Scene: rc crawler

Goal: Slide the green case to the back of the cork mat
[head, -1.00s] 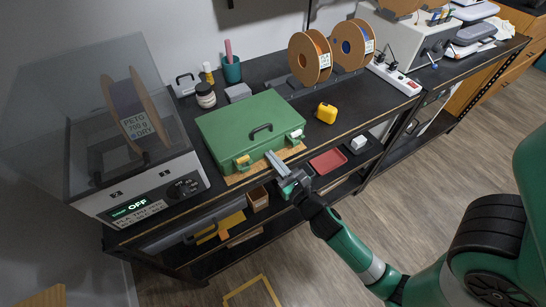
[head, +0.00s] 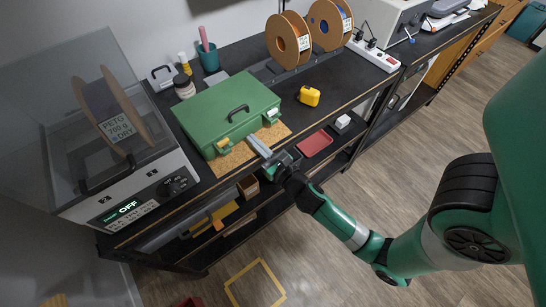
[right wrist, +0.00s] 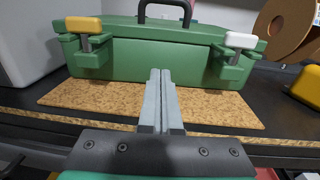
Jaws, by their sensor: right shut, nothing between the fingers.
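The green case (head: 230,112) stands upright on the cork mat (head: 232,161), with its handle on top and two latches on its front. A bare strip of cork shows in front of the case; the case hides the rest. In the right wrist view the case (right wrist: 205,60) has a yellow latch at left and a white one at right. My right gripper (head: 256,143) is shut and empty, its fingertips low at the middle of the case front. In the wrist view the fingertips (right wrist: 160,74) seem to meet the case front, but contact is unclear. My left gripper is not in view.
A filament dryer (head: 125,150) stands left of the case. A jar (head: 184,86) and teal cup (head: 209,59) stand behind it. A yellow item (head: 309,96) sits at right, with spools (head: 289,45) behind. Bench space between the case and the yellow item is clear.

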